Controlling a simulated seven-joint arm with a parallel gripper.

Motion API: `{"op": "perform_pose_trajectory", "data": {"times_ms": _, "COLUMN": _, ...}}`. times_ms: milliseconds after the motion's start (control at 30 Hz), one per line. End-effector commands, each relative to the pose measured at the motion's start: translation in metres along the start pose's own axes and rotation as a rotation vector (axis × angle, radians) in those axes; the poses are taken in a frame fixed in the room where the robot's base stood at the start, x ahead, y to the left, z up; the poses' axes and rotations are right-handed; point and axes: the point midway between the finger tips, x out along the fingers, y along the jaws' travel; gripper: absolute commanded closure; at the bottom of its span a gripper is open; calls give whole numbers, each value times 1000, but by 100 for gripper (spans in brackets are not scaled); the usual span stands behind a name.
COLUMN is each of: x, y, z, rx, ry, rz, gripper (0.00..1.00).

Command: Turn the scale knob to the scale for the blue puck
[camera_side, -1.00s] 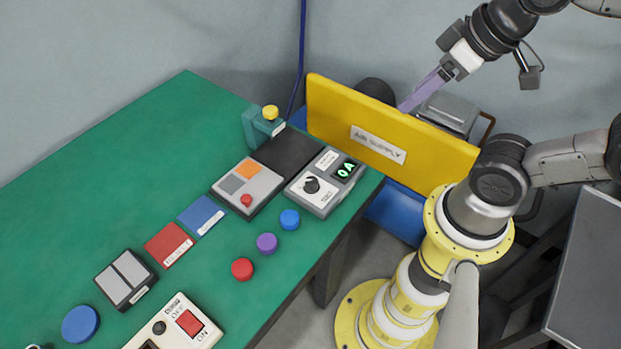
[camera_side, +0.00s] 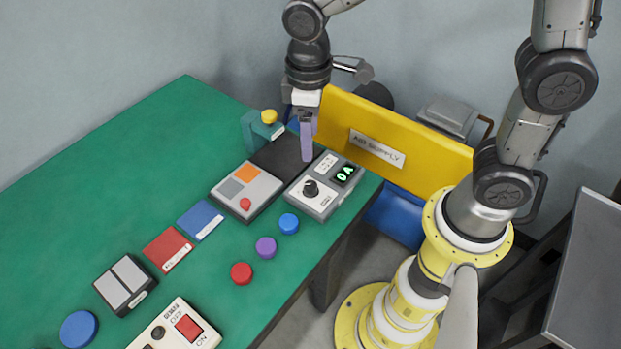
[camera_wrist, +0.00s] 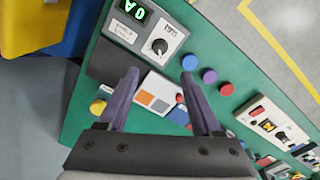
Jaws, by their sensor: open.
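The scale knob (camera_side: 310,189) is a small black dial on a grey box (camera_side: 330,203) with a green lit display (camera_side: 344,174). In the wrist view the knob (camera_wrist: 160,46) has a pale pointer line; its scale marks are too small to read. The blue puck (camera_side: 289,224) lies on the green table just in front of the box; it also shows in the wrist view (camera_wrist: 189,62). My gripper (camera_side: 307,158) is above the table near the box's back left side, pointing down. In the wrist view its two purple fingers (camera_wrist: 160,75) are apart with nothing held between them.
Purple (camera_side: 265,248) and red (camera_side: 241,274) pucks lie in a row with the blue one. Left of the box are a grey panel (camera_side: 247,190) and a green stand with a yellow button (camera_side: 269,117). A tall yellow "AIR SUPPLY" panel (camera_side: 400,135) stands behind the box.

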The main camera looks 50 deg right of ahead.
Motion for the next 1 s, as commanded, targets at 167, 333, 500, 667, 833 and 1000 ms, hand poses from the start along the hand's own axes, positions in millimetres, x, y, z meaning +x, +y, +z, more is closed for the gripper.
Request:
{"op": "perform_pose_trajectory", "data": {"times_ms": 167, "x": 22, "y": 0, "z": 1, "rx": 0, "ry": -4, "rz": 0, "gripper": 34}}
{"op": "perform_pose_trajectory", "data": {"times_ms": 333, "x": 55, "y": 0, "z": 2, "rx": 1, "ry": -4, "rz": 0, "gripper": 34}}
{"op": "perform_pose_trajectory", "data": {"times_ms": 500, "x": 88, "y": 0, "z": 2, "rx": 1, "ry": -4, "rz": 0, "gripper": 34}}
{"op": "perform_pose_trajectory", "data": {"times_ms": 667, "x": 114, "y": 0, "z": 1, "rx": 1, "ry": -2, "rz": 0, "gripper": 34}}
{"op": "perform_pose_trajectory", "data": {"times_ms": 833, "x": 129, "y": 0, "z": 0, "rx": 1, "ry": 1, "rz": 0, "gripper": 34}}
{"op": "perform_pose_trajectory", "data": {"times_ms": 1000, "x": 134, "y": 0, "z": 0, "rx": 1, "ry": 2, "rz": 1, "gripper": 34}}
